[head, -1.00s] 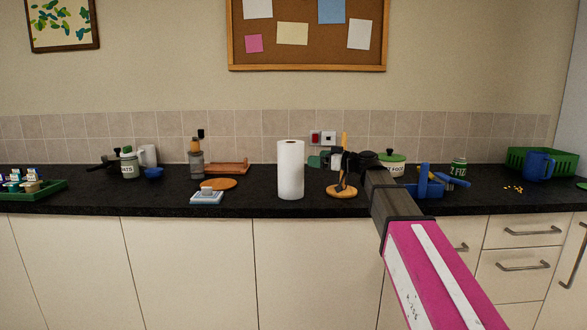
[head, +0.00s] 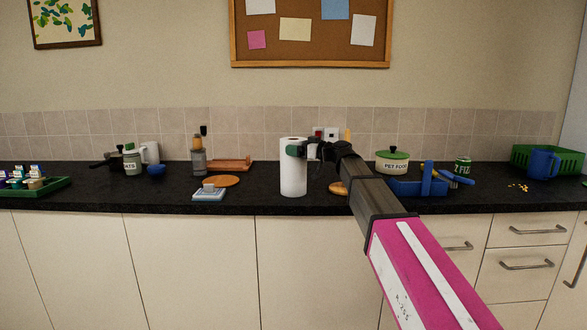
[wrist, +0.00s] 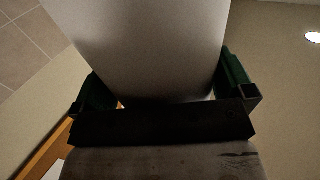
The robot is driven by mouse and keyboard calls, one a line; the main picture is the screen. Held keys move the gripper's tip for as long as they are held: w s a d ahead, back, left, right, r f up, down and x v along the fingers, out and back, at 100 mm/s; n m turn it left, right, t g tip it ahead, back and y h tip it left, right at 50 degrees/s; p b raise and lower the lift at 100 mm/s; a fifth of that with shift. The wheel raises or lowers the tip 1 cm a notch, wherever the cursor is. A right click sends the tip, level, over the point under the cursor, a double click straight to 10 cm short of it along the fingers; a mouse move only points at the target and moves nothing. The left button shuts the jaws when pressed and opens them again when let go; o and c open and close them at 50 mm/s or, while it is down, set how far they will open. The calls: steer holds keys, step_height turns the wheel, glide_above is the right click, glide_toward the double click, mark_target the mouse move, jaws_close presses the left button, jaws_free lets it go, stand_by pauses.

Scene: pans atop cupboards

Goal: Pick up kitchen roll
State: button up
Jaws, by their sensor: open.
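The white kitchen roll (head: 293,176) stands upright on the black counter, in the middle of the head view. My gripper (head: 299,150) is at the upper part of the roll, reaching in from the right. One green finger shows in front of the roll. In the wrist view the roll (wrist: 150,45) fills the space between the two green fingers of my gripper (wrist: 165,85). The jaws are open, with a finger on either side of the roll. I cannot tell whether either finger touches it.
A round wooden base (head: 338,188) stands right of the roll, partly behind my arm. A light blue scale (head: 209,194) and an orange round board (head: 222,181) lie to the left.

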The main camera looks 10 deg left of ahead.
steer(key=shift+w+a, duration=0.1)
steer(key=shift+a, duration=0.25)
steer(key=c, duration=1)
steer(key=shift+o, duration=0.2)
